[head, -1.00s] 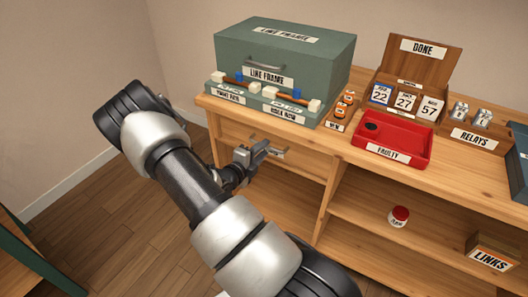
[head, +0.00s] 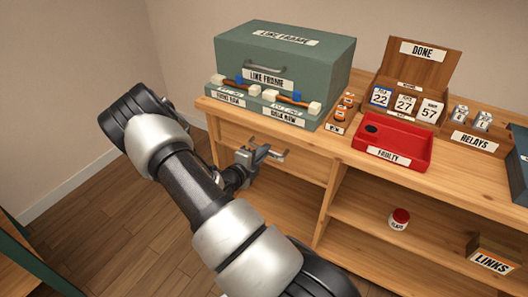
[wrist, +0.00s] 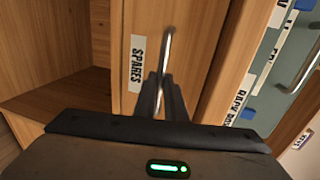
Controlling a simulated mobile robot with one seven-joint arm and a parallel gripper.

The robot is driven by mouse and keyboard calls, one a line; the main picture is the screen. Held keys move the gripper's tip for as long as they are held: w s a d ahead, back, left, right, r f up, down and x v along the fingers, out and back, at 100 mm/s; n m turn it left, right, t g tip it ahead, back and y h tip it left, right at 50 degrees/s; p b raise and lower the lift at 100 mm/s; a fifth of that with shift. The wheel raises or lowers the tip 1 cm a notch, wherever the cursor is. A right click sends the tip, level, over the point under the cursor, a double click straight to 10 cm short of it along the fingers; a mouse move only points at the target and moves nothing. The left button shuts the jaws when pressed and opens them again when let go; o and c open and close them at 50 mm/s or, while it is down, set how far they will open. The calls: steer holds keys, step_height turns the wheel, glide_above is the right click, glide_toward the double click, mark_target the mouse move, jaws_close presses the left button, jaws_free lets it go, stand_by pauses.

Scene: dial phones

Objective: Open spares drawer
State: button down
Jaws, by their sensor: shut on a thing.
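The spares drawer (wrist: 190,55) has a wooden front with a white "SPARES" label (wrist: 137,62). In the wrist view its metal bar handle (wrist: 168,42) passes between my fingers. My gripper (wrist: 163,82) is shut on this handle. In the head view my gripper (head: 264,154) is at the handle (head: 279,155), under the bench top below the line frame.
The green line frame box (head: 285,65) stands on the bench top (head: 330,145) above the drawer. A red faulty tray (head: 420,160), a done rack (head: 425,75) and a relays box (head: 475,140) stand to the right. A red-lidded jar (head: 399,218) and a links box (head: 490,260) are on the shelf.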

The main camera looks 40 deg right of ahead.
steer(key=f+p+v, duration=0.3)
steer(key=v, duration=1.1)
steer(key=a+f+p+v, duration=0.1)
steer(key=f+p+v, duration=0.2)
steer(key=v, duration=1.1)
steer(key=shift+s+a, duration=0.35)
steer(key=shift+a, duration=0.1)
steer(key=shift+r, duration=0.1)
steer(key=c, duration=1.8)
jaws_free()
steer(key=p+v, duration=0.2)
steer(key=v, duration=1.5)
steer(key=shift+s+a, duration=0.1)
steer(key=shift+a, duration=0.1)
